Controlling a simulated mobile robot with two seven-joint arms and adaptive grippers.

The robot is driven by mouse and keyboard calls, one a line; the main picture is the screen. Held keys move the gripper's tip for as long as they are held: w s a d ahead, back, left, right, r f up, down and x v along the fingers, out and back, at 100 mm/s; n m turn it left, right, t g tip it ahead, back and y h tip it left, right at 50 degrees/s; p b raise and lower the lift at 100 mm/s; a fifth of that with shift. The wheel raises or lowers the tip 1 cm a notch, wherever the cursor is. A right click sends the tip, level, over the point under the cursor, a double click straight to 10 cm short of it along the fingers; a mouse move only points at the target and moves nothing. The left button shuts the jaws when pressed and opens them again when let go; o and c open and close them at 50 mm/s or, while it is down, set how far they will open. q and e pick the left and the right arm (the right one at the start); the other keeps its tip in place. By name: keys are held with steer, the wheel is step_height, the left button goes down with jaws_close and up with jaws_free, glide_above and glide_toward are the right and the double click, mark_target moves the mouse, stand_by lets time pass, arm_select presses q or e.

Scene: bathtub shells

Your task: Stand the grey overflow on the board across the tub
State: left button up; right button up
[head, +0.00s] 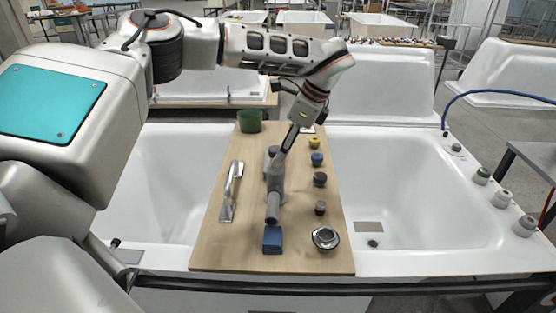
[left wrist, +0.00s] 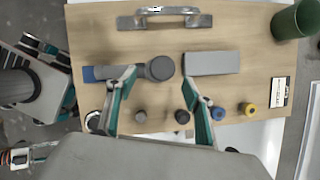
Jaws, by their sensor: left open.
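The grey overflow (head: 274,185) is on the wooden board (head: 210,245), with a rounded tube end towards the front. In the left wrist view the overflow (left wrist: 160,68) shows a round part and a bar reaching towards a blue block (left wrist: 95,73). The blue block (head: 272,240) is in front of it in the head view; I cannot tell whether they touch. A flat grey block (left wrist: 212,63) lies behind the overflow. My left gripper (head: 284,152) is open above the overflow, its fingers (left wrist: 160,82) apart on either side of the round part.
A metal handle (head: 232,190) lies left of the overflow. A green cup (head: 249,121) stands at the back. Several small caps, one yellow (head: 314,143), line the right side, with a metal ring (head: 325,238) at the front. The white tub (head: 400,180) lies under the board.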

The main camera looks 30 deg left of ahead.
arm_select(q)
steer(key=v, duration=0.6)
steer(key=shift+f, duration=0.1)
stand_by(0.4)
